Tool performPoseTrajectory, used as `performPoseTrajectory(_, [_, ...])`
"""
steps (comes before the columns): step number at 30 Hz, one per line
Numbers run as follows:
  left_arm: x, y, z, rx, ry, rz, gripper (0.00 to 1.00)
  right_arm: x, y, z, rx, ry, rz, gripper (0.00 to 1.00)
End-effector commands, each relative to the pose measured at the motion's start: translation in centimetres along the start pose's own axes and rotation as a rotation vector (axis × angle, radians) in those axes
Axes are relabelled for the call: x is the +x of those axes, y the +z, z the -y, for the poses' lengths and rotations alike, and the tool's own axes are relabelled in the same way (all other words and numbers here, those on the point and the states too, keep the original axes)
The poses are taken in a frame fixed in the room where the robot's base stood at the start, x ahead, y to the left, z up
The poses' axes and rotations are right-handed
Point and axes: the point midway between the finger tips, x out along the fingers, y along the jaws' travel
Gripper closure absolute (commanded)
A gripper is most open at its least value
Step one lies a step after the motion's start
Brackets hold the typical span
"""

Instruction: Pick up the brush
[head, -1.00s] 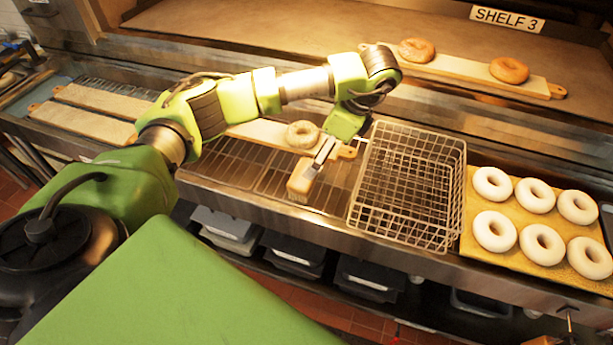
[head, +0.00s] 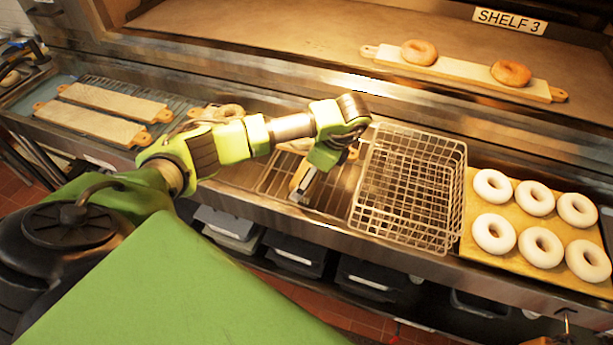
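The brush (head: 295,180) is a small light wooden block on the wire rack, left of the wire basket. It is mostly hidden behind my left gripper. My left gripper (head: 301,193) points down at the brush, with its fingers right at it. I cannot tell whether the fingers are open or closed on it, or whether they touch it.
An empty wire basket (head: 360,215) stands just right of the gripper. A tray (head: 480,248) of white bagels lies further right. A board (head: 455,77) with two browned bagels is on the shelf behind. Two empty boards (head: 95,123) lie at left.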

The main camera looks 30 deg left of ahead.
Motion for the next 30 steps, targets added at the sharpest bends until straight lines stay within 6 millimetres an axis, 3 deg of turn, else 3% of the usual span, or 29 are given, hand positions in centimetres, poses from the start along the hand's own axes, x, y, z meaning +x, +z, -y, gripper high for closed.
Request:
performPoseTrajectory(6, [0.1,0.0,0.0,0.001,-0.001,0.000,0.07,0.0,0.2,0.1,0.000,-0.001,0.004,1.00])
performPoseTrajectory(11, [0.1,-0.1,0.0,0.001,0.000,0.000,0.47,0.1,0.2,0.1,0.000,-0.001,0.004,1.00])
performPoseTrajectory(23, [-0.1,0.0,0.0,0.001,-0.001,-0.001,0.47,0.3,0.2,0.1,0.000,-0.001,0.004,1.00])
performPoseTrajectory(30, [-1.9,0.7,0.2,0.000,-0.006,-0.003,0.47,2.2,0.3,0.1,0.000,-0.001,0.003,1.00])
